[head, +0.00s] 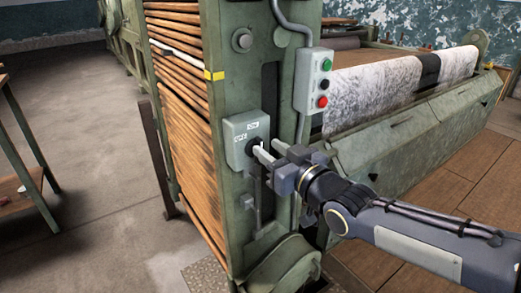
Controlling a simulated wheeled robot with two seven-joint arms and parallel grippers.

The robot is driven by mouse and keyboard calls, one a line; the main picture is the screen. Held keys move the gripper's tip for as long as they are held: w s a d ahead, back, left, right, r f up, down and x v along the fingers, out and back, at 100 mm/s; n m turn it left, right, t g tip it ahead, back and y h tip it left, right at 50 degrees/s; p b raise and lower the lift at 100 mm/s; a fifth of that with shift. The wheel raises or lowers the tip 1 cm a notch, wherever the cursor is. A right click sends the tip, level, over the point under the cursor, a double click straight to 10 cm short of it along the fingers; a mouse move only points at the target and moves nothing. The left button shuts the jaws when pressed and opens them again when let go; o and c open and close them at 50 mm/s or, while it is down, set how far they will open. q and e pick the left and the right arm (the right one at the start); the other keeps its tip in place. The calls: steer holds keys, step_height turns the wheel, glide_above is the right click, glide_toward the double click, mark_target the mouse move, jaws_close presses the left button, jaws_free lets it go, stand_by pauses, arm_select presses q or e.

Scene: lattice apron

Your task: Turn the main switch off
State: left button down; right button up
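The main switch is a grey-green box (236,133) on the upright post of the green machine, with small white labels on its front. A dark knob shows only in part at the box's right side, behind my fingertips. My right gripper (266,149) comes in from the right, with its two pale fingers apart and their tips close to the knob. I cannot tell whether they touch it, and the knob's setting is hard to read. My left gripper is not in view.
Wooden slats (180,90) fill the machine's left side. A sloping green cover (420,125) lies behind my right arm. Open floor (90,130) is at the left, beside a wooden table (20,180).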

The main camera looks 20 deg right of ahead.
mark_target(262, 144)
steer(key=shift+x, duration=1.7)
steer(key=shift+d, duration=0.1)
steer(key=shift+c, duration=0.3)
jaws_close()
